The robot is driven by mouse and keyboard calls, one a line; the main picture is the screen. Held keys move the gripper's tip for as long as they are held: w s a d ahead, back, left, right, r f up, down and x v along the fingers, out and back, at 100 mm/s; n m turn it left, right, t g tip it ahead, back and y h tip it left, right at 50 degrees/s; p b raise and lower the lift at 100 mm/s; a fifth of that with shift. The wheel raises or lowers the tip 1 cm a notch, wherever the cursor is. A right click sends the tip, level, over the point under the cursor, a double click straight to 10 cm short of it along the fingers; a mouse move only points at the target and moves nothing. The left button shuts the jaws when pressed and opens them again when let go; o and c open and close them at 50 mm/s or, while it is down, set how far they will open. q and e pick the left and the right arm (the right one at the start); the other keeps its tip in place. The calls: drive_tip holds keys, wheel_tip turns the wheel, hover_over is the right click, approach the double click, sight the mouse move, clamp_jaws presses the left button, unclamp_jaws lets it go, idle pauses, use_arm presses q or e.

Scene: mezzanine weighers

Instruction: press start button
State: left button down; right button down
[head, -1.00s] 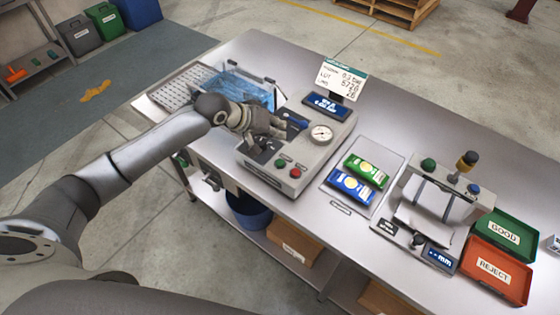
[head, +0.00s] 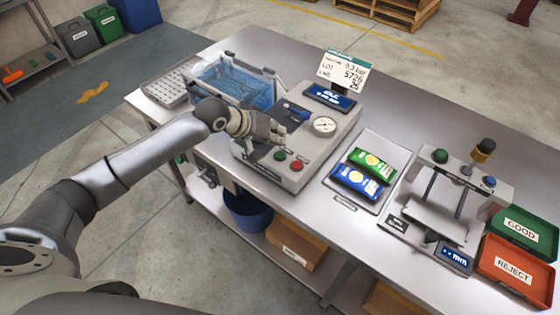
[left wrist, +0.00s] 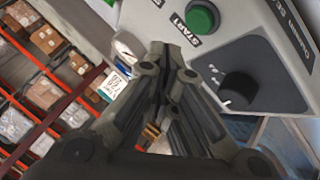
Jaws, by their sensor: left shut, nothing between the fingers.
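The green start button (head: 280,155) sits on the front of a grey machine (head: 258,174), beside a red button (head: 297,165). In the left wrist view the green button (left wrist: 202,16) is at the top, with a "START" label next to it. My left gripper (head: 278,136) is shut and empty, over the machine just behind the green button in the head view. In the left wrist view its closed fingertips (left wrist: 168,52) point toward the panel, a little below and left of the button. They appear apart from it. My right gripper is not in view.
A clear blue-tinted bin (head: 245,85) and a round gauge (head: 325,125) are near the gripper. A black knob (left wrist: 238,88) is on the panel. Blue and green packets (head: 355,182) lie on a tray to the right. GOOD (head: 520,229) and REJECT (head: 512,265) trays stand farther right.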

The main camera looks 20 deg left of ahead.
sight(278, 152)
use_arm(q)
wheel_tip(278, 152, down, 2)
drive_tip(key=shift+f, duration=0.1)
idle(0.5)
idle(0.9)
drive_tip(key=shift+f, duration=0.4)
drive_tip(key=shift+s+f, duration=0.1)
drive_tip(key=shift+f, duration=0.35)
idle(0.8)
drive_tip(key=shift+r+p, duration=0.85)
drive_tip(key=shift+p, duration=0.1)
